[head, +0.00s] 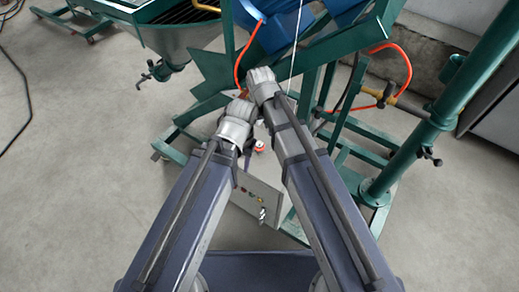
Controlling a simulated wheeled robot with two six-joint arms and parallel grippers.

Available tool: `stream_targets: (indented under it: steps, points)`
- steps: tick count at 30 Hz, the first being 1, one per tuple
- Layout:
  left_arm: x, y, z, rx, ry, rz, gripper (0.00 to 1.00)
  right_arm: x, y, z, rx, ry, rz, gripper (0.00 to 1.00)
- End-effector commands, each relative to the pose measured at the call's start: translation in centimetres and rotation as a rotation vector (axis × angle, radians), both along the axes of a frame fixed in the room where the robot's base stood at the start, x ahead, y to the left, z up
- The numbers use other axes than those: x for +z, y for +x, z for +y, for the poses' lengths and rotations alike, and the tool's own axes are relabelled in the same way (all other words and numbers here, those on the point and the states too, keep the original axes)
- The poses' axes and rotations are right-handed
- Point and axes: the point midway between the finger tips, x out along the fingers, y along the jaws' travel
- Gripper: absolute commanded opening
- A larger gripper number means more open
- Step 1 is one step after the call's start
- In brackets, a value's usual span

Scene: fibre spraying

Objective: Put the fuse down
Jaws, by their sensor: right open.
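My two arms reach up from the bottom edge, and their wrists come close together near the middle. My right gripper (250,152) is open; it is small, dark and partly covered between the arms. My left gripper cannot be made out behind its own wrist. A small red and white thing (259,146) shows between the arms; I cannot tell whether it is the fuse. A grey control box (270,191) with coloured buttons lies below, partly covered by my arms. A small black and white part (262,214) is on its face. No fuse can be clearly identified.
A green machine frame (205,80) with a blue part (275,35) stands ahead. An orange hose (407,66) and a thick green post (425,130) are on the right. A green hopper (178,38) is at upper left.

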Motion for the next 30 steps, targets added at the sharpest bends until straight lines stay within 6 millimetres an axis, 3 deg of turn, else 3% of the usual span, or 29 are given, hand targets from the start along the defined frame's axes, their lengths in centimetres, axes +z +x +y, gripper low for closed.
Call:
stream_targets:
  steps: [8, 17, 30]
  points:
    - [-2.4, 0.0, 0.0, 0.000, 0.000, 0.000, 0.50, -2.4, 0.0, 0.0, 0.000, 0.000, 0.000, 0.76]
    - [-2.8, 0.0, 0.0, 0.000, 0.000, 0.000, 0.50, -2.9, -0.1, 0.1, 0.000, 0.000, 0.000, 0.76]
    - [-7.6, 0.0, 0.0, 0.000, 0.000, 0.000, 0.50, -7.6, -0.4, 0.2, 0.000, 0.000, 0.000, 0.76]
